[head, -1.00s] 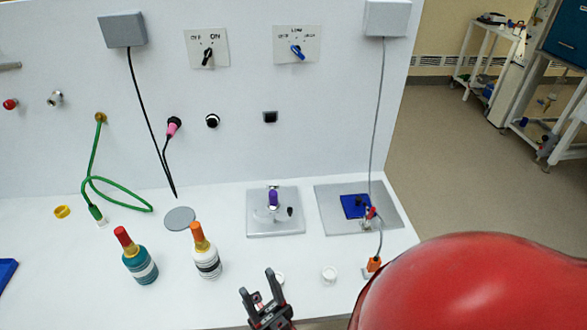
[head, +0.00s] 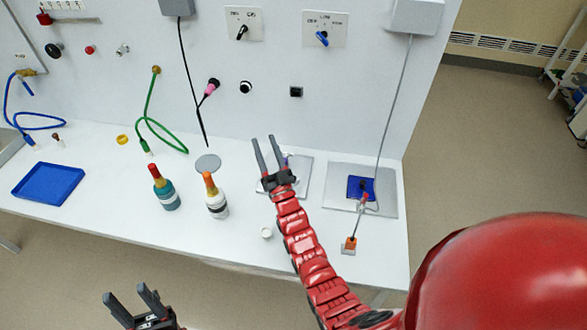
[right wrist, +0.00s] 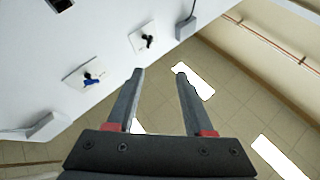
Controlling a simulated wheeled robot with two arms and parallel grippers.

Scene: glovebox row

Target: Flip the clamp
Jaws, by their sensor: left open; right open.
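The clamp stands on a grey metal plate (head: 303,178) on the bench. In the head view only a little of its purple tip (head: 287,157) shows; my right gripper and wrist hide the rest, so I cannot tell its handle's position. My right gripper (head: 263,139) is open, its fingers pointing up and toward the wall, in front of the clamp in the picture. I cannot tell whether it touches the clamp. In the right wrist view the open fingers (right wrist: 158,72) have nothing between them. My left gripper (head: 125,292) is open and empty, low at the left, in front of the bench edge.
A teal bottle (head: 166,193) and a white bottle (head: 216,203) stand left of the clamp. Right of it lies a plate (head: 385,205) with a blue pad (head: 361,187) and a cable. A small white cup (head: 266,233) stands near the front edge. A blue tray (head: 48,184) lies far left.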

